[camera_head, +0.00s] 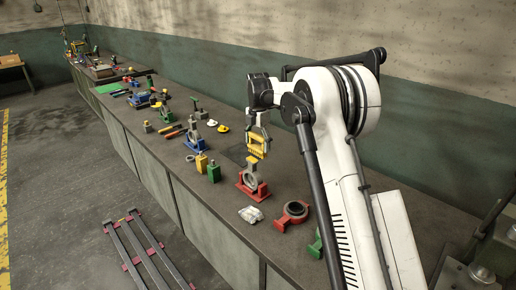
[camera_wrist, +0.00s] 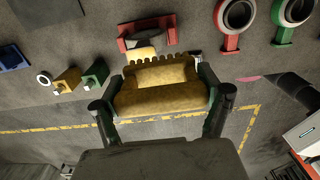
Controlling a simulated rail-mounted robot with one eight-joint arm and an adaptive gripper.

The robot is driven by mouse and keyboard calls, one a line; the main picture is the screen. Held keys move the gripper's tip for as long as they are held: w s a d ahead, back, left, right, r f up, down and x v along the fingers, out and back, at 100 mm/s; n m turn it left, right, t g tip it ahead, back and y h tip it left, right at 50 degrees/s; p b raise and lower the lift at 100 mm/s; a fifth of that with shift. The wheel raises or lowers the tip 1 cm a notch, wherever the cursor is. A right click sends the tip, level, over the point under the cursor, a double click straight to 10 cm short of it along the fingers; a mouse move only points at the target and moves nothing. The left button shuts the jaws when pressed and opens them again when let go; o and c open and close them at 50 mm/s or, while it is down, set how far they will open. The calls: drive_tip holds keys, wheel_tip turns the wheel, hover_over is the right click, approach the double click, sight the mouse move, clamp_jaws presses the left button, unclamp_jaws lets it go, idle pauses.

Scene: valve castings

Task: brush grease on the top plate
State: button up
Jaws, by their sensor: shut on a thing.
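My gripper (camera_head: 258,146) is shut on a yellow, block-shaped tool, probably the grease brush (camera_wrist: 158,88). In the wrist view the brush fills the space between the two fingers of my gripper (camera_wrist: 160,95). A grey valve casting (camera_head: 251,178) stands in a red holder (camera_head: 253,192) on the bench, just below the brush in the head view. The red holder (camera_wrist: 146,24) also shows beyond the brush in the wrist view. The casting's top plate is small and partly hidden by the brush; I cannot tell whether they touch or if grease is on it.
More castings and tools line the bench farther back. The wall runs behind.

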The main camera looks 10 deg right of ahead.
sight(257, 134)
drive_tip(key=shift+r+p, duration=0.6)
drive_tip(key=shift+r, duration=1.3)
